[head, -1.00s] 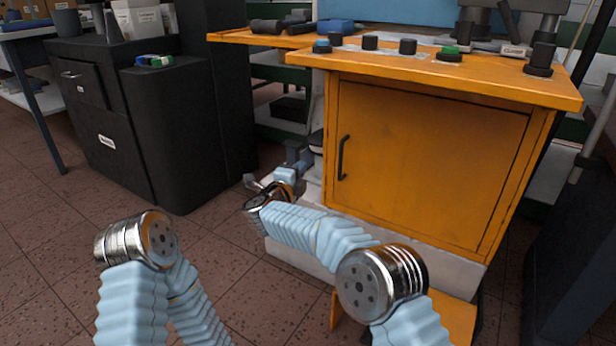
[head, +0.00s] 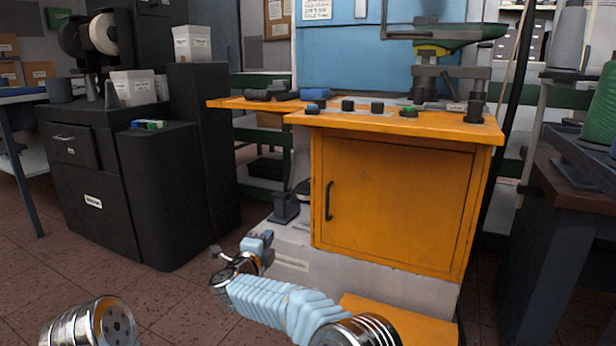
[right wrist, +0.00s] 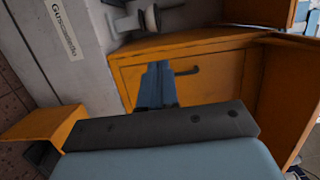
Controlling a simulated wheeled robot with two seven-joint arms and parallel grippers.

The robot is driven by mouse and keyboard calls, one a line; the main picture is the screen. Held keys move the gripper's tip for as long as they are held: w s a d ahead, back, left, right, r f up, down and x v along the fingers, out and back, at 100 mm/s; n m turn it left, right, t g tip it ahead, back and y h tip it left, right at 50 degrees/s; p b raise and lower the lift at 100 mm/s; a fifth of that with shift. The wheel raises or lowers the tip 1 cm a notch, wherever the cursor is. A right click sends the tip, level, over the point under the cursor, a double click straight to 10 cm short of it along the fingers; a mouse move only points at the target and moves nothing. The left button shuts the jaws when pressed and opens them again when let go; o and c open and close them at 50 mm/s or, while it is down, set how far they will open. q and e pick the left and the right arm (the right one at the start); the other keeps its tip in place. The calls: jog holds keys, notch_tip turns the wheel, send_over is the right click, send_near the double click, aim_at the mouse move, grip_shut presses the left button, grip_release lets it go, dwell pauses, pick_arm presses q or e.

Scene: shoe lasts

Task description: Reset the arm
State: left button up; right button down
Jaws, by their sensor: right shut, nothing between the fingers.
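My right arm reaches in from the bottom of the head view, with pale blue ribbed sleeves and shiny metal joints. Its gripper (head: 266,238) is low beside the grey base of the orange cabinet (head: 400,200). In the right wrist view, the blue fingers (right wrist: 157,84) are together with nothing between them, in front of the orange cabinet door and its dark handle (right wrist: 187,71). Of my left arm, only a metal joint shows at the bottom left of the head view. My left gripper is out of view.
A black cabinet (head: 150,200) stands at the left. A machine with a dark green, shoe-shaped piece (head: 450,36) stands on the orange top. A dark table (head: 565,190) is at the right. The tiled floor at lower left is free.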

jog(key=s+d+f+n+g+y, duration=0.25)
jog(key=d+f+n, duration=0.25)
jog(key=f, duration=0.6)
jog(key=s+d+f+n+g+y, duration=0.1)
jog(key=s+d+f+n+y, duration=0.15)
jog(key=d+f+n, duration=0.65)
jog(key=s+d+f+g+y, duration=0.1)
jog(key=s+f+g, duration=0.1)
jog(key=s+f, duration=0.3)
jog(key=s+d+f+g, duration=0.1)
jog(key=s+f+g, duration=0.15)
jog(key=f, duration=0.45)
jog(key=s+d+f+n+g+y, duration=0.1)
jog(key=s+d+f+n+g, duration=0.15)
jog(key=s, duration=0.75)
jog(key=s+d+f+n+g, duration=0.1)
jog(key=s+d+f+g, duration=0.15)
jog(key=s, duration=0.85)
jog(key=s+d+f+n+g+y, duration=0.1)
jog(key=s+d+f+g, duration=0.15)
jog(key=s, duration=0.75)
notch_tip(320, 180, up, 14)
jog(key=p, duration=1.5)
jog(key=shift+s+a+r+g+y+p, duration=0.2)
jog(key=shift+s+a+g+y+p, duration=0.1)
jog(key=shift+a+g, duration=0.15)
jog(key=shift+w+n, duration=0.1)
jog(key=shift+n, duration=0.15)
